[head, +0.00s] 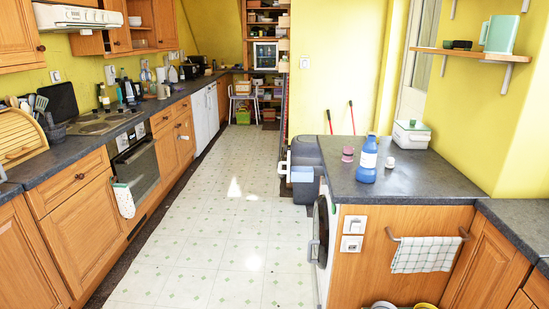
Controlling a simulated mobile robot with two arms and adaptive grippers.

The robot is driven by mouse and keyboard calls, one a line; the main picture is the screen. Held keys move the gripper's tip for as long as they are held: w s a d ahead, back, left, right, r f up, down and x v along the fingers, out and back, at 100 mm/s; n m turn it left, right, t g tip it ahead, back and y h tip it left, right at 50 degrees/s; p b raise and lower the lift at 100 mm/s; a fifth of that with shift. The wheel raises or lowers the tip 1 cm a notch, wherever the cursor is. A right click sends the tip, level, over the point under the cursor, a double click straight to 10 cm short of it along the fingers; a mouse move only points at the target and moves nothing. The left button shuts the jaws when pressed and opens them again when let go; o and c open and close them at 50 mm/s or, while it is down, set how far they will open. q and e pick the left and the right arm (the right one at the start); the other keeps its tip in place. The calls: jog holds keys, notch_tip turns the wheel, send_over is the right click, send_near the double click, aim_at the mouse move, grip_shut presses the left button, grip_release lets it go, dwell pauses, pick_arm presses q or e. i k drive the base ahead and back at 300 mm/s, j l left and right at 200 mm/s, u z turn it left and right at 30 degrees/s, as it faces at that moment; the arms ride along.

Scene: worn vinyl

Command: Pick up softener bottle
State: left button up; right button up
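A blue bottle with a white label (367,160) stands upright on the dark grey counter (425,185) at the right, above the washing machine end. I take it to be the softener bottle. Nothing touches it, and its front is unobstructed. Neither of my grippers can be made out in the head view.
A pink item (348,154) and a small white item (390,162) flank the bottle. A white box with a green lid (411,134) stands behind it. A wall shelf (465,54) overhangs at the right. The tiled floor (220,220) between the counters is clear.

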aim_at(366, 173)
jog(key=l+z, duration=0.1)
jog(key=l, duration=0.6)
jog(key=i+l+z, duration=0.1)
jog(key=l, duration=0.55)
